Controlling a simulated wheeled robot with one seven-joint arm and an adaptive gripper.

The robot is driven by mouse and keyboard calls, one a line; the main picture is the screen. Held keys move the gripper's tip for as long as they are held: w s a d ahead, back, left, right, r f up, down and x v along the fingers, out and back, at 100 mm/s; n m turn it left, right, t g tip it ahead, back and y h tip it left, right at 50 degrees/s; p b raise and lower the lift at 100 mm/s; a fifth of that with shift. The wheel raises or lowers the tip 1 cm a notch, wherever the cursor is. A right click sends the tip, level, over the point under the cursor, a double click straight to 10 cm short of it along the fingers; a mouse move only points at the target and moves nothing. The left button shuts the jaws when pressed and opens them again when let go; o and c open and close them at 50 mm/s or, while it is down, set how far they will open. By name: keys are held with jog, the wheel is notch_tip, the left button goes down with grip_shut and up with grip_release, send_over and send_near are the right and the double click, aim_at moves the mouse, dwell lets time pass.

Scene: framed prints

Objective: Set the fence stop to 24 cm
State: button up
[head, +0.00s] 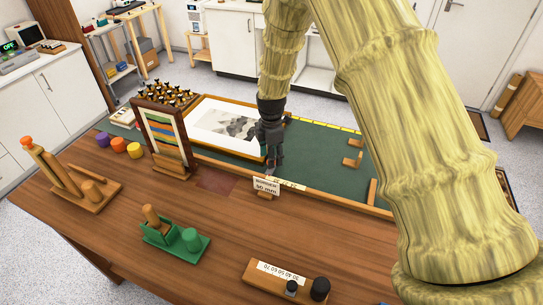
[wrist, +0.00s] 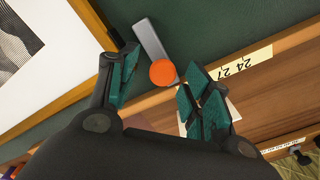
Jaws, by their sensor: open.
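The fence stop is a flat grey bar (wrist: 150,42) with a round orange knob (wrist: 162,73), at the wooden rail (wrist: 296,40) of the green-topped board. A pale scale strip (wrist: 242,63) on the rail reads 24 and 27, seen turned over; the stop lies to the picture-left of these figures. My gripper (wrist: 163,61) is open, with its teal-padded fingers on either side of the knob; contact cannot be told. In the head view my gripper (head: 271,163) points down at the front rail and hides most of the stop. The scale (head: 288,184) shows just right of it.
A small sign (head: 266,187) reading 50 mm stands just in front of the rail. A framed print (head: 230,124) lies behind left. A rack of coloured strips (head: 165,135) stands left. A numbered block with black knobs (head: 285,280) sits at the front. Wooden corner pieces (head: 353,155) lie right.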

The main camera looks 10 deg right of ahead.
jog(key=shift+s+f, duration=0.25)
jog(key=shift+s, duration=0.1)
jog(key=shift+w+f, duration=0.25)
jog(key=shift+f, duration=0.15)
jog(key=shift+s+r, duration=0.15)
jog(key=shift+s, duration=0.05)
jog(key=shift+c, duration=1)
grip_shut()
jog(key=shift+s+d, duration=0.85)
jog(key=shift+d, duration=0.45)
jog(key=shift+s+d, duration=0.9)
jog(key=shift+d, duration=0.4)
jog(key=shift+s+d, duration=0.85)
jog(key=shift+d, duration=0.45)
jog(key=shift+o, duration=1)
grip_release()
jog(key=shift+s+d, duration=0.1)
jog(key=shift+d, duration=0.1)
jog(key=shift+a, duration=0.15)
